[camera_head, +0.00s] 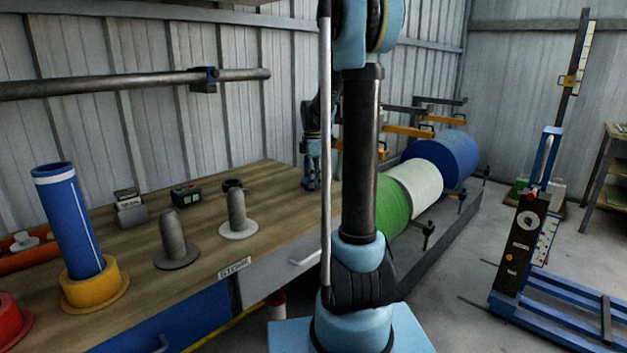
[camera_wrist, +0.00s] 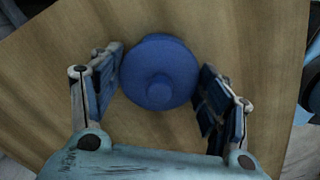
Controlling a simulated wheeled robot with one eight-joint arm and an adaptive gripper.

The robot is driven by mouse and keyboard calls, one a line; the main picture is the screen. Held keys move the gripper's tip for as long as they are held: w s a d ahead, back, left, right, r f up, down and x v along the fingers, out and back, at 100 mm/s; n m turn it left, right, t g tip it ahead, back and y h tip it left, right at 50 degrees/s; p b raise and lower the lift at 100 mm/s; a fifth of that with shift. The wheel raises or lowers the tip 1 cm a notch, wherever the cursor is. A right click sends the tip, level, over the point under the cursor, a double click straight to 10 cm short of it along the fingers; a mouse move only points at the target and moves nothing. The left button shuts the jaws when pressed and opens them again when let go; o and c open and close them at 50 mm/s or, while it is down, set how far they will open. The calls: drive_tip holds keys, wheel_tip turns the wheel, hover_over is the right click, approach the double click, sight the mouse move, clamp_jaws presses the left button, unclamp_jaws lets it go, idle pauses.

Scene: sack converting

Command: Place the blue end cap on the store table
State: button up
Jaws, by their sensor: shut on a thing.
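The blue end cap (camera_wrist: 160,72) is a round disc with a short knob, seen from above in the wrist view. My gripper (camera_wrist: 162,80) has a finger on each side of it and is shut on it. Below the cap is a wooden table top (camera_wrist: 262,75); I cannot tell whether the cap touches it. In the head view my gripper (camera_head: 312,172) is at the far right end of a wooden table (camera_head: 140,247), partly behind my arm. I cannot tell from a readable label whether this is the store table.
On the table stand a blue tube (camera_head: 70,225) in a yellow flanged cap (camera_head: 95,287), two grey flanged posts (camera_head: 172,240) (camera_head: 237,212) and small boxes (camera_head: 130,208). Green, white and blue rolls (camera_head: 415,187) lie behind my arm. A blue lifter (camera_head: 520,250) stands at right.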

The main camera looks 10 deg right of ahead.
drive_tip(key=o, duration=1)
drive_tip(key=shift+c, duration=0.2)
wheel_tip(320, 180, up, 11)
drive_tip(key=shift+w+r, duration=0.1)
drive_tip(key=shift+r, duration=0.05)
drive_tip(key=s+f+m+t, duration=0.15)
drive_tip(key=s+m, duration=0.25)
drive_tip(key=s, duration=0.6)
drive_tip(key=s+f+m+g, duration=0.1)
drive_tip(key=s+f+m, duration=0.25)
drive_tip(key=s, duration=0.55)
drive_tip(key=s+f+m+t, duration=0.1)
drive_tip(key=s+f+m, duration=0.9)
drive_tip(key=s+f, duration=0.4)
drive_tip(key=shift+s+t, duration=0.35)
drive_tip(key=shift+s, duration=0.6)
